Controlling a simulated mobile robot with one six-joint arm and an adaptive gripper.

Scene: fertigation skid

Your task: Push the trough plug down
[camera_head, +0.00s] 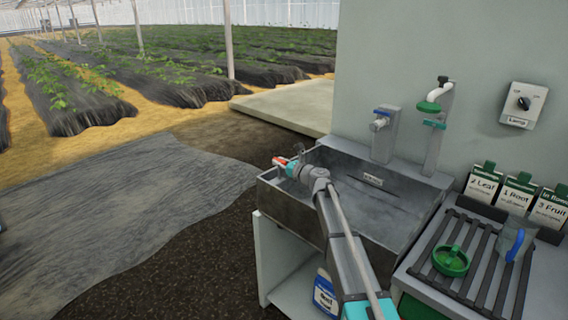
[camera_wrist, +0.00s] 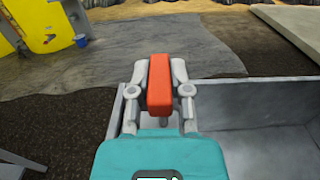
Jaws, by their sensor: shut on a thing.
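The grey metal trough (camera_head: 388,218) stands against the wall panel, and its grey inside shows at right in the wrist view (camera_wrist: 270,150). My gripper (camera_head: 281,162) is over the trough's left end. In the wrist view my gripper (camera_wrist: 159,85) has its two grey fingers closed on the sides of a red block (camera_wrist: 159,82). The red block (camera_head: 279,161) shows small at my gripper's tip in the head view. I cannot tell whether this block is part of the trough plug. No separate plug is visible on the trough floor, part of which my arm hides.
A green-handled tap (camera_head: 430,107) and a blue-topped fitting (camera_head: 383,120) stand behind the trough. At right, a slatted rack (camera_head: 471,262) holds a green round piece (camera_head: 451,261) and a grey jug (camera_head: 512,241). A labelled container (camera_head: 325,294) stands below. Open ground lies left.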

